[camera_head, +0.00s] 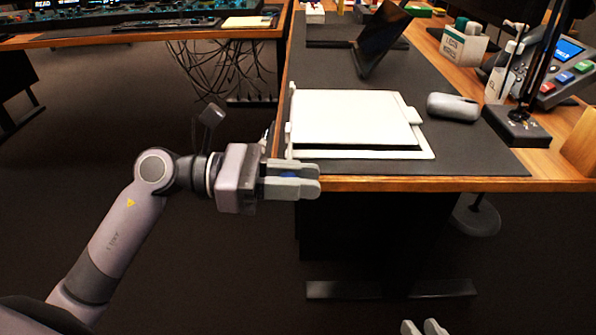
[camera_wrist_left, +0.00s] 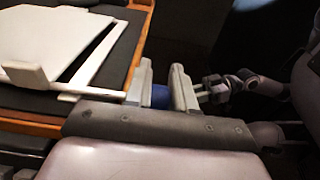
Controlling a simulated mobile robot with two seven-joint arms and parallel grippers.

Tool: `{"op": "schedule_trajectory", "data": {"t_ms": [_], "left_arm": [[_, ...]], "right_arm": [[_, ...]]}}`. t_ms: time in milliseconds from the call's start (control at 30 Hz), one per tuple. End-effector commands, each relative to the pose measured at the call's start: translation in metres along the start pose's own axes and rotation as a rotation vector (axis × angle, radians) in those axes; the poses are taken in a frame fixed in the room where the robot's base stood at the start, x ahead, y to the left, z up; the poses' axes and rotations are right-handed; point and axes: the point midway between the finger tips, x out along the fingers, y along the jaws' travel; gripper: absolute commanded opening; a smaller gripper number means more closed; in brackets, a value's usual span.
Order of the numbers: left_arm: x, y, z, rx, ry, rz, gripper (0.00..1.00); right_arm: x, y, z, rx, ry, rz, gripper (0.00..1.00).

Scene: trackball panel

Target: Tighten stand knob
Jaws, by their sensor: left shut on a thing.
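My left gripper (camera_head: 318,180) is at the desk's front edge, by the near left corner of a white panel (camera_head: 350,118). Its fingers are closed around a small blue piece (camera_head: 290,176), which looks like the stand knob and is mostly hidden by the fingers. The blue piece also shows between the fingers in the left wrist view (camera_wrist_left: 160,95). The panel lies flat on a white stand frame (camera_head: 425,155); the join between knob and stand is hidden. My right gripper (camera_head: 422,327) shows only its two fingertips, apart, low in the head view, away from the desk.
A dark mat (camera_head: 470,160) covers much of the wooden desk (camera_head: 450,184). A grey rounded case (camera_head: 452,107) lies right of the panel. A joystick (camera_head: 517,125) stands further right, and a dark tilted screen (camera_head: 382,38) behind. The floor before the desk is clear.

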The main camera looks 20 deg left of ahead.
Motion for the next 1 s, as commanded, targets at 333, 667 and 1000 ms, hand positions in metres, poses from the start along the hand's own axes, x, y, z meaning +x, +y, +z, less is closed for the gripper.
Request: {"op": "schedule_trajectory", "data": {"t_ms": [333,667,1000], "left_arm": [[0.0,0.001,0.005,0.002,0.273,0.0,0.0],[0.002,0.001,-0.001,0.003,0.585,0.0,0.0],[0.002,0.001,-0.009,0.003,0.886,0.002,0.0]], "right_arm": [[-0.033,0.025,-0.002,-0.119,-0.096,0.132,0.33],[-0.058,0.053,0.019,-0.05,-0.201,0.209,0.33],[-0.071,0.049,-0.008,-0.044,-0.204,0.213,0.33]]}}
